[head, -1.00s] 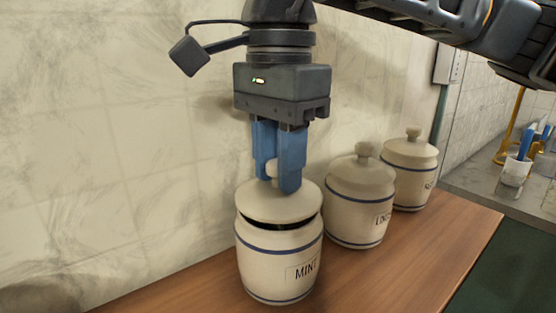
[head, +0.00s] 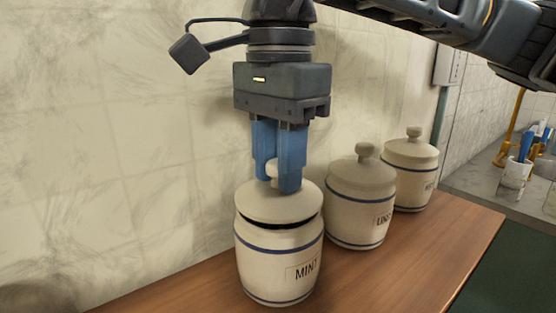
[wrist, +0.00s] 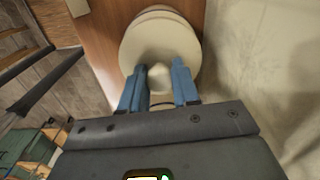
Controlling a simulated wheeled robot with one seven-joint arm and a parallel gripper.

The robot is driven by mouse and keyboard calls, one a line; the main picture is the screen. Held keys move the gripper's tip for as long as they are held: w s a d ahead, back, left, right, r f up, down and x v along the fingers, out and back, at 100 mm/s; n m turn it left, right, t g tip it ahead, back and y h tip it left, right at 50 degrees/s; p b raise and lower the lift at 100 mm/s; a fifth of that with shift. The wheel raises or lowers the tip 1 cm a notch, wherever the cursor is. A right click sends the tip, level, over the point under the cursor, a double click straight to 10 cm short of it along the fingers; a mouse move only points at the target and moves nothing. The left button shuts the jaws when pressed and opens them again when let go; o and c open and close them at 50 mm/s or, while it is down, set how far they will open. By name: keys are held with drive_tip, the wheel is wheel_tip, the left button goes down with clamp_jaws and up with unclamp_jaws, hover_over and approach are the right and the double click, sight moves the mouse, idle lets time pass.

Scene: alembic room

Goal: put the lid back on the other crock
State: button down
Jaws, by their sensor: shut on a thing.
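My gripper (head: 278,188) is shut on the knob of a cream lid (head: 265,207), just above the crock marked MINT (head: 275,262). A dark gap shows between the lid and the crock's rim, widest at the front, so the lid looks slightly tilted or raised. Whether its back edge touches the rim is hidden. In the wrist view the blue fingers (wrist: 158,88) stand on both sides of the knob, and the lid (wrist: 160,45) covers most of the crock's mouth.
A second crock (head: 358,212), label partly readable, stands behind to the right with its lid on. A third lidded crock (head: 412,165) stands beyond it. The wooden counter (head: 420,245) is clear at the right front. A tiled wall (head: 120,150) is close behind the crocks.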

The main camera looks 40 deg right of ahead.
drive_tip(key=shift+f+b, duration=0.5)
drive_tip(key=shift+b, duration=0.55)
idle(0.9)
idle(0.4)
drive_tip(key=c, duration=0.8)
unclamp_jaws()
drive_tip(key=shift+o, duration=0.2)
drive_tip(key=shift+f, duration=0.25)
idle(0.3)
drive_tip(key=shift+r, duration=0.65)
drive_tip(key=o, duration=0.3)
